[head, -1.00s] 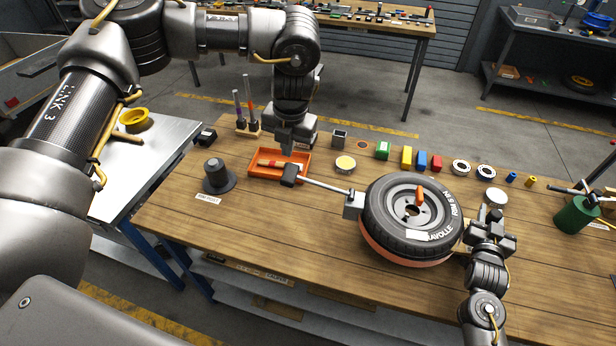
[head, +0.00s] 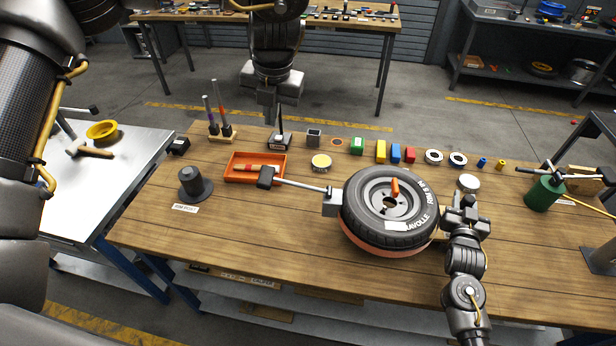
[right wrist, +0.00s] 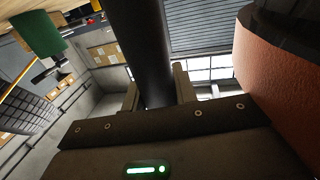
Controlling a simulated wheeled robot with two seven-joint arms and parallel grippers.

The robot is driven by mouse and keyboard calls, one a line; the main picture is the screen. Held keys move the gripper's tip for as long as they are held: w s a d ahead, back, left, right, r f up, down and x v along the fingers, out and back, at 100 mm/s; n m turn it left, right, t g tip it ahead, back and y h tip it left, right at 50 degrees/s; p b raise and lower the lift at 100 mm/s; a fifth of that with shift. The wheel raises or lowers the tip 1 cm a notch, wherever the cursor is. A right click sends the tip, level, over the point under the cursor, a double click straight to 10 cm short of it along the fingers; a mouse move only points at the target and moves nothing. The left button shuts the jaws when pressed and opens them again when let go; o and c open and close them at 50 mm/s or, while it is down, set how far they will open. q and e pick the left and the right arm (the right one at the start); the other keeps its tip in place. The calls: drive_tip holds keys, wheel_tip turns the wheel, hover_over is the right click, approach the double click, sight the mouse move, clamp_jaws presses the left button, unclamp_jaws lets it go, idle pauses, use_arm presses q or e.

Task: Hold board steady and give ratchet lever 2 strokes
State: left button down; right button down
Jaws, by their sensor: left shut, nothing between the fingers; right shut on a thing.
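The ratchet lever (head: 300,186) is a metal rod with a black grip (head: 265,178), reaching left from a grey block (head: 332,204) beside the tyre (head: 392,208). The tyre lies flat on a reddish-orange round base (head: 375,246); an orange piece (head: 395,188) stands at its hub. My left gripper (head: 270,117) is shut and empty, raised near the bench's far edge, apart from the lever. My right gripper (head: 462,203), at the tyre's right side, is shut on a dark bar (right wrist: 155,45), shown between its fingers in the right wrist view. I cannot tell whether this bar belongs to the board.
An orange tray (head: 236,178) lies behind the lever grip. A black stepped cylinder (head: 193,183) stands left. Coloured blocks (head: 381,151) and rings (head: 434,157) line the back. A green cylinder (head: 544,194) stands right. The bench front (head: 270,240) is clear.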

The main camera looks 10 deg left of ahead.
sight(265, 176)
use_arm(q)
drive_tip(key=shift+s+x, duration=0.4)
drive_tip(key=shift+x, duration=2.1)
drive_tip(key=shift+s+x, duration=0.4)
drive_tip(key=shift+x, duration=2.05)
drive_tip(key=shift+s+x, duration=0.45)
drive_tip(key=shift+x, duration=2.05)
drive_tip(key=shift+f, duration=0.15)
drive_tip(key=shift+f, duration=0.1)
drive_tip(key=shift+x, duration=0.95)
drive_tip(key=shift+s+a+f, duration=0.1)
drive_tip(key=shift+s+a, duration=0.05)
drive_tip(key=shift+a, duration=0.05)
drive_tip(key=shift+x, duration=0.85)
drive_tip(key=shift+s, duration=0.15)
